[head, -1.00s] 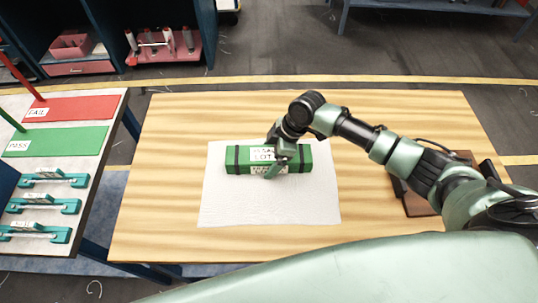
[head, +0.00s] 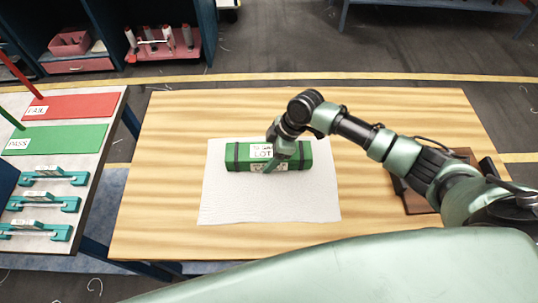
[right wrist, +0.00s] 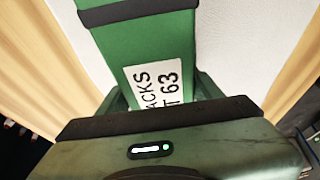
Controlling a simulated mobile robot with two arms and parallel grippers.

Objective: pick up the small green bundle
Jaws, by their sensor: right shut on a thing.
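The green bundle (head: 243,155) is a long box shape with two black straps and a white label reading LOT. It lies on a white cloth (head: 230,205) on the wooden table. My right gripper (head: 274,158) comes down over the middle of the bundle and is shut on it, one finger on its near side. In the right wrist view the bundle (right wrist: 150,45) runs between the fingers, with a black strap and part of the label visible. The far finger is mostly hidden in the head view. My left gripper is not in view.
At the left a side table holds a red FAIL mat (head: 75,106), a green PASS mat (head: 55,139) and several teal holders (head: 45,204). A brown object (head: 415,195) lies under my right arm. The table's left part is clear.

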